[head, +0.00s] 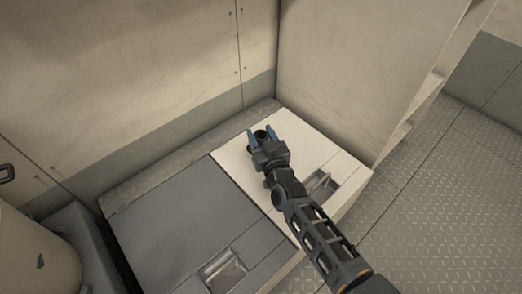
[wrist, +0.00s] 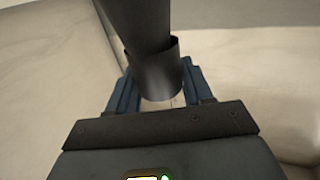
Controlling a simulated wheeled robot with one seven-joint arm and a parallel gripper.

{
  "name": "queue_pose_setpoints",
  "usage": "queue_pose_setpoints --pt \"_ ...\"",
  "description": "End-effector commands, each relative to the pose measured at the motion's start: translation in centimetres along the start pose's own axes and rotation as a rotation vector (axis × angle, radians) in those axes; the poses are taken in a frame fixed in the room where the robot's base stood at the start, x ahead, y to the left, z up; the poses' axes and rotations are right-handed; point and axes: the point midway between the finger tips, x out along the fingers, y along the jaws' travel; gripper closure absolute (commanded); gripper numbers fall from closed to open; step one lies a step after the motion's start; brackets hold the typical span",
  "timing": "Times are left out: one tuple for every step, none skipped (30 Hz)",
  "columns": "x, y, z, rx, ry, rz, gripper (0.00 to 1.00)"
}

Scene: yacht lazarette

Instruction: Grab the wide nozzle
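A dark grey tube-shaped nozzle (wrist: 155,72) fills the space between my fingers in the wrist view. It has a wider collar around its middle and runs out of the top of that view. In the head view the dark end of the nozzle (head: 261,134) shows between the blue fingertips of my gripper (head: 263,133), above the white locker top (head: 238,158). In the wrist view the blue fingers of my gripper (wrist: 160,88) stand on either side of the nozzle, very close to it. I cannot tell whether they touch it.
A grey panel (head: 180,215) with a recessed metal latch (head: 223,270) lies left of the white top. A second recessed latch (head: 321,186) is beside my arm. Walls rise behind and to the right. A beige rounded container (head: 35,258) stands at lower left.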

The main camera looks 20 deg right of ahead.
Motion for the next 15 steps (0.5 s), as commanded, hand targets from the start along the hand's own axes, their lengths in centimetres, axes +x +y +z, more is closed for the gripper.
queue_pose_setpoints --pt "-0.01 -0.01 0.0 0.0 0.0 0.0 0.55" --pt "-0.01 -0.01 0.0 0.0 0.0 0.0 0.57" --pt "-0.01 -0.01 0.0 0.0 0.0 0.0 0.61" --pt "-0.01 -0.01 0.0 0.0 0.0 0.0 0.64" --pt "-0.01 -0.01 0.0 0.0 0.0 0.0 0.67" --pt "-0.01 -0.01 0.0 0.0 0.0 0.0 0.71" --pt "-0.01 -0.01 0.0 0.0 0.0 0.0 0.74" --pt "-0.01 -0.01 0.0 0.0 0.0 0.0 0.77" --pt "-0.02 -0.01 0.01 0.0 0.0 0.0 0.8" --pt "-0.02 -0.01 0.01 0.0 0.0 0.0 0.83" --pt "-0.02 -0.01 0.01 0.0 0.0 0.0 0.86" --pt "-0.02 -0.01 0.01 0.0 0.0 0.0 0.9" --pt "-0.02 -0.01 0.01 0.0 0.0 0.0 0.93" --pt "-0.02 -0.01 0.01 0.0 0.0 0.0 0.96" --pt "-0.02 -0.01 0.01 0.0 0.0 0.0 1.0"
